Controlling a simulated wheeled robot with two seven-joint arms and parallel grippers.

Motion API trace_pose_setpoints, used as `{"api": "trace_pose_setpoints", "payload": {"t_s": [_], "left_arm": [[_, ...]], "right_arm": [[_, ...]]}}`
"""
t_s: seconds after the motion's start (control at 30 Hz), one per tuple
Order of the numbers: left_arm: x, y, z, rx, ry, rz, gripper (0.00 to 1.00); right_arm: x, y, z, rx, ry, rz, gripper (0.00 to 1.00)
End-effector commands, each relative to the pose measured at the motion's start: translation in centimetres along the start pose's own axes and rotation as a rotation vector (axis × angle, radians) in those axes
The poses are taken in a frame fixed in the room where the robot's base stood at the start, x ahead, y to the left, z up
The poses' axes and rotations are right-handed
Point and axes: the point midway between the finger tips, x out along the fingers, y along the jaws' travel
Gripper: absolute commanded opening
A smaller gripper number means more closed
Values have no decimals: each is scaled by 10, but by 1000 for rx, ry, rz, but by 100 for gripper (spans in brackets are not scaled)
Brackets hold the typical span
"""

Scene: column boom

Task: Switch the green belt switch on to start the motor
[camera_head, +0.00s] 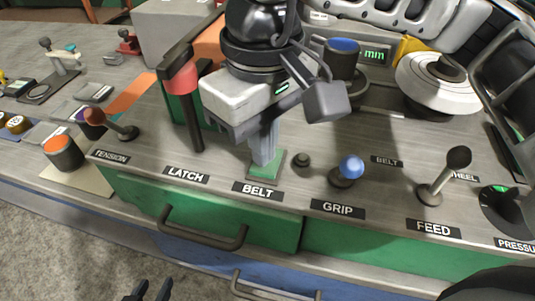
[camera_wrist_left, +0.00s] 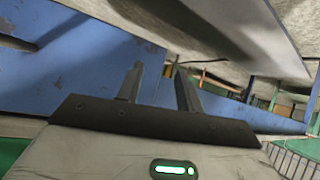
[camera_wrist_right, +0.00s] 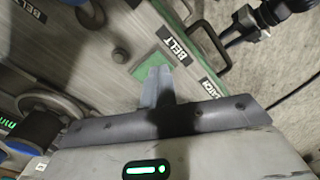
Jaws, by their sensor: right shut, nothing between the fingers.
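The green belt switch (camera_head: 268,178) sits on the sloped metal console just behind the BELT label (camera_head: 258,190). My right gripper (camera_head: 263,161) points down with its fingers together and empty, its tips over or against the switch. The fingers hide much of the switch, and I cannot tell its position or whether they touch it. In the right wrist view, the closed fingertips (camera_wrist_right: 158,70) overlap the green plate (camera_wrist_right: 143,71). My left gripper (camera_head: 151,290) is low in front of the console, fingers apart and empty; it also shows in the left wrist view (camera_wrist_left: 157,80).
The red-topped latch lever (camera_head: 182,82) stands just left of my right gripper. The blue grip knob (camera_head: 351,167) and feed lever (camera_head: 455,160) stand to its right. A dark drawer handle (camera_head: 203,236) sticks out of the green front below.

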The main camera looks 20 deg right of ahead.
Motion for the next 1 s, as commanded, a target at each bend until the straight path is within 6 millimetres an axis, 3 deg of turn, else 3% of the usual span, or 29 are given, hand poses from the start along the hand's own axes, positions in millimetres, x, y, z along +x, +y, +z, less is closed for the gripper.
{"api": "trace_pose_setpoints", "payload": {"t_s": [1.0], "left_arm": [[9,-1,13,-2,1,-1,36]], "right_arm": [[14,0,0,0,-1,0,0]]}}
